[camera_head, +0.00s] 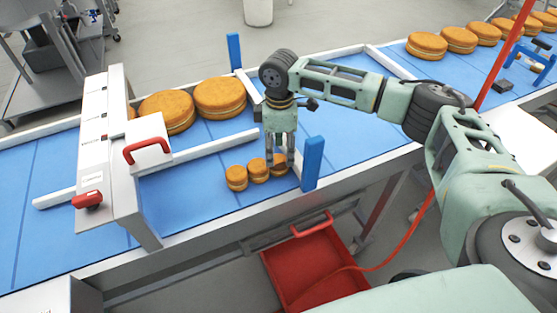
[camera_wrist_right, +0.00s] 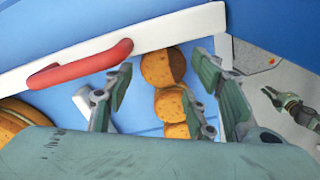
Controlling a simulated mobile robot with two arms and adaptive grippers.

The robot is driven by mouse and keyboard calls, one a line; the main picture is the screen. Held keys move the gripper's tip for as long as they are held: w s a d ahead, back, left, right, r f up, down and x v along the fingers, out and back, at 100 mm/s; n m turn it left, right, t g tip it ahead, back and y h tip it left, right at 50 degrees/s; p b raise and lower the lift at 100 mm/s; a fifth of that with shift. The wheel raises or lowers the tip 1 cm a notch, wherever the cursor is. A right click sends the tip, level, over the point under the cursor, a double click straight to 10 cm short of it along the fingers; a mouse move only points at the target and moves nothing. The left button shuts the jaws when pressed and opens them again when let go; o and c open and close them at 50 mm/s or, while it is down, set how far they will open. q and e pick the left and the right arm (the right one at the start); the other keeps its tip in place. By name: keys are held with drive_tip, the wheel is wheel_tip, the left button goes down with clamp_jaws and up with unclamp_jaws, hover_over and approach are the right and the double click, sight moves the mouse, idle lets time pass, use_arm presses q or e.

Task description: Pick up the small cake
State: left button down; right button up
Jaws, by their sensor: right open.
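Three small orange-brown cakes stand in a row on the blue belt in the head view: the left one (camera_head: 236,179), the middle one (camera_head: 257,170) and the right one (camera_head: 280,170). My right gripper (camera_head: 281,163) points down at the right cake, its open fingers partly covering it. In the right wrist view, the open fingers of my right gripper (camera_wrist_right: 162,85) stand either side of the row of small cakes (camera_wrist_right: 169,103). I cannot tell whether they touch a cake. A small, distant gripper (camera_wrist_right: 290,106), apparently my left one, shows at the right edge there; its jaws are unclear.
A blue post (camera_head: 312,162) stands close right of my right gripper. Large cakes (camera_head: 220,98) lie behind a white rail (camera_head: 200,148). A white gate with a red handle (camera_head: 146,149) spans the belt at left. A red crate (camera_head: 318,268) sits below the belt.

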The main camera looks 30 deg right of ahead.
sight(278, 159)
drive_tip(key=shift+s+a+f+p, duration=0.1)
drive_tip(key=shift+s+f+p, duration=0.1)
drive_tip(key=shift+f, duration=0.4)
drive_tip(key=shift+s+f+p, duration=0.1)
drive_tip(key=shift+f+p, duration=0.05)
drive_tip(key=shift+f, duration=0.45)
drive_tip(key=shift+s+f, duration=0.15)
drive_tip(key=shift+f, duration=0.15)
drive_tip(key=shift+w+f, duration=0.4)
drive_tip(key=shift+w, duration=0.2)
drive_tip(key=shift+c, duration=0.4)
drive_tip(key=shift+s+r, duration=0.1)
drive_tip(key=shift+s, duration=0.1)
drive_tip(key=c, duration=0.4)
use_arm(q)
drive_tip(key=shift+w+d+r, duration=0.25)
drive_tip(key=shift+w+r, duration=0.5)
drive_tip(key=shift+r, duration=0.05)
use_arm(e)
drive_tip(key=shift+w, duration=0.1)
